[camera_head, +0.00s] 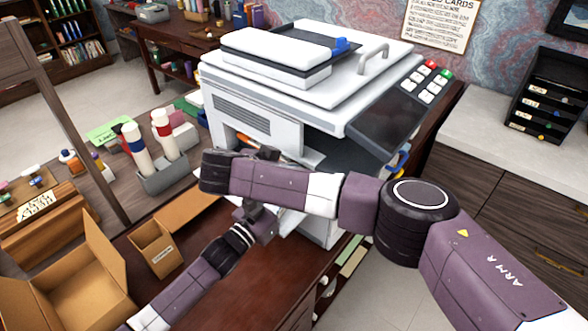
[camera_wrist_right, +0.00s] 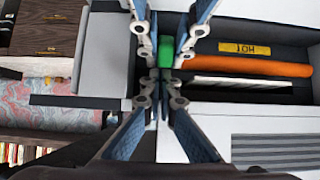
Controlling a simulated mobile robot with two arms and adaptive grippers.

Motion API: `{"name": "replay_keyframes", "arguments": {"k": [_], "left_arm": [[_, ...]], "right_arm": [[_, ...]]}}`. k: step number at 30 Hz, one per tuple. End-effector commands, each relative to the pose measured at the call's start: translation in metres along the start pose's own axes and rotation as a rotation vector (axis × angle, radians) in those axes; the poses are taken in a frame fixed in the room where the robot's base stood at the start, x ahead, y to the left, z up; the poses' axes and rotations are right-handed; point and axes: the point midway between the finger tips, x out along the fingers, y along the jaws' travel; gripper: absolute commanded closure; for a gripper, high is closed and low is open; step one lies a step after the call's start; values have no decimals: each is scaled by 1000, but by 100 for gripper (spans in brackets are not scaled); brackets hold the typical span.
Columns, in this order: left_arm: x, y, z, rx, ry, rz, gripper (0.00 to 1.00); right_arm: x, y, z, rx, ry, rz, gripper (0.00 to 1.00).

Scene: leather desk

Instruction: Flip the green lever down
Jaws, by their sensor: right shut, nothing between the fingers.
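The green lever (camera_wrist_right: 166,54) shows in the right wrist view, just beyond the fingertips of my right gripper (camera_wrist_right: 160,88). The lever sits inside the opening of the white copier (camera_head: 260,85). My right gripper is shut and empty, close to the lever; I cannot tell whether it touches it. In the head view the lever is hidden, and my right arm reaches across the copier's front. My left gripper (camera_head: 262,216) is below the right arm, near the copier's lower front, and partly hidden; its jaws cannot be made out.
An orange roller (camera_wrist_right: 262,69) and a yellow HOT label (camera_wrist_right: 244,48) lie beside the lever in the opening. A holder (camera_head: 168,178) with tubes and an open cardboard box (camera_head: 75,275) stand at the left. The desk's front (camera_head: 235,300) has bare room.

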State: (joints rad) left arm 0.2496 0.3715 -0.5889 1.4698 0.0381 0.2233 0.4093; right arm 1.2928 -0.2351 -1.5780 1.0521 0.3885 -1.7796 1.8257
Motion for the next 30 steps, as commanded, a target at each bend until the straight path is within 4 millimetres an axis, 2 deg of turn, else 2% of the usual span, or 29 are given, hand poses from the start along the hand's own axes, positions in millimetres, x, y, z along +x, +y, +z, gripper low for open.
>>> {"name": "replay_keyframes", "arguments": {"k": [8, 19, 30], "left_arm": [[0, 0, 0, 0, -1, -1, 100], [0, 0, 0, 0, -1, 0, 100], [1, 0, -2, 0, 2, -1, 100]], "right_arm": [[-1, 0, 1, -1, -1, -1, 100], [-6, -2, 17, -4, -12, -6, 100], [-7, -1, 19, -7, -11, -2, 100]]}}
